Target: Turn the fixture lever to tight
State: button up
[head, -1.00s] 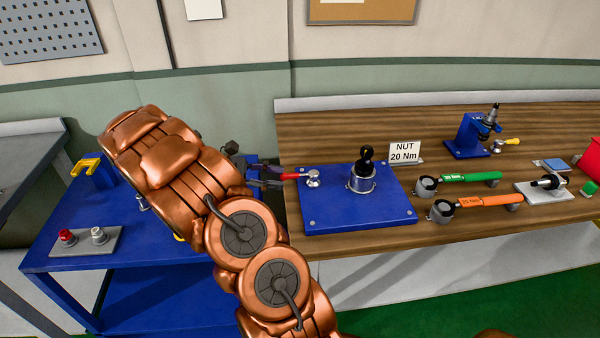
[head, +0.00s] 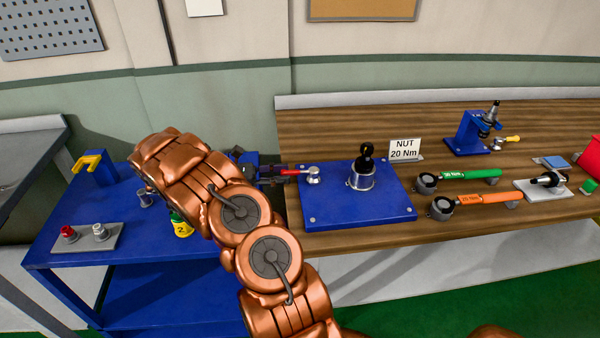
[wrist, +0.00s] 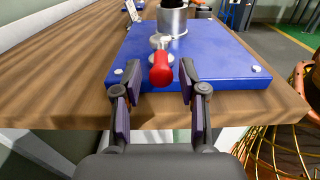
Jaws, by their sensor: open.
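The fixture lever (head: 290,172) has a red grip and a silver pivot (head: 314,175) near the left edge of the blue fixture plate (head: 385,207). In the head view its grip points left, past the plate edge. In the wrist view the red grip (wrist: 161,70) points toward the camera. My gripper (wrist: 160,85) is open, with one dark finger on each side of the grip and visible gaps between. In the head view my gripper (head: 268,174) is at the grip's left end, partly hidden by my arm. A silver cylinder with a black tool (head: 362,172) stands on the plate.
A "NUT 20 Nm" sign (head: 404,149) stands behind the plate. A green-handled wrench (head: 470,174) and an orange-handled wrench (head: 485,198) lie to the right. The wooden bench front is clear.

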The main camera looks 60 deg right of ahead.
aim_at(309, 171)
jog(key=x, duration=0.5)
jog(key=shift+s+d+b, duration=0.1)
jog(key=shift+s+b, duration=0.1)
jog(key=shift+b, duration=0.2)
grip_shut()
